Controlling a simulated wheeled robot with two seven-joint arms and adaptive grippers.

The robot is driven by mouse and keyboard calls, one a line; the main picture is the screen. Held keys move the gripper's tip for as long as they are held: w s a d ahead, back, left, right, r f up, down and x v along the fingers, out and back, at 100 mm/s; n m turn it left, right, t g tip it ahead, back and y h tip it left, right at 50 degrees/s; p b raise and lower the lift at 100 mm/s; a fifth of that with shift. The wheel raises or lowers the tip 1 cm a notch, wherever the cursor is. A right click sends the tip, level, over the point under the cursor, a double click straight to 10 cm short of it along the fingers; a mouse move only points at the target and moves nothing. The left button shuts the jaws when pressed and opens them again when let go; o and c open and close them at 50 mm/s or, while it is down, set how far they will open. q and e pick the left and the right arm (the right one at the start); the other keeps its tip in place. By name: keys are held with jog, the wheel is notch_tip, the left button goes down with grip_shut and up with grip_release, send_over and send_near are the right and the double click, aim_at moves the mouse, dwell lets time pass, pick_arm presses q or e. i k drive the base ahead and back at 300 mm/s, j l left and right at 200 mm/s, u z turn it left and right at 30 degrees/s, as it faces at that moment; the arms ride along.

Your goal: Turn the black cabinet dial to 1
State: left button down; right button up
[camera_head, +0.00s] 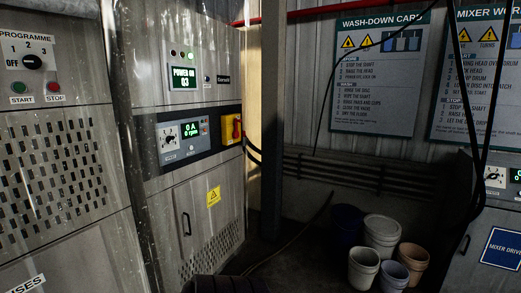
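The black dial (32,62) is on the grey programme cabinet (60,215) at the upper left. Its labels read OFF at its left and 1, 2 and 3 above it. Its pointer seems to face left, towards OFF, but it is small. A green START button (20,88) and a red STOP button (54,87) sit below the dial. Neither of my grippers can be made out in the head view, and nothing touches the dial.
A second cabinet (185,90) has a display reading POWER ON 03, a small knob panel (183,136) and a red-yellow switch (232,129). Several buckets (382,235) stand on the floor at right. The space before the dial looks clear. A dark ribbed shape (225,284) shows at bottom.

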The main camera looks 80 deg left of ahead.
aim_at(31, 62)
jog(key=u, duration=4.4)
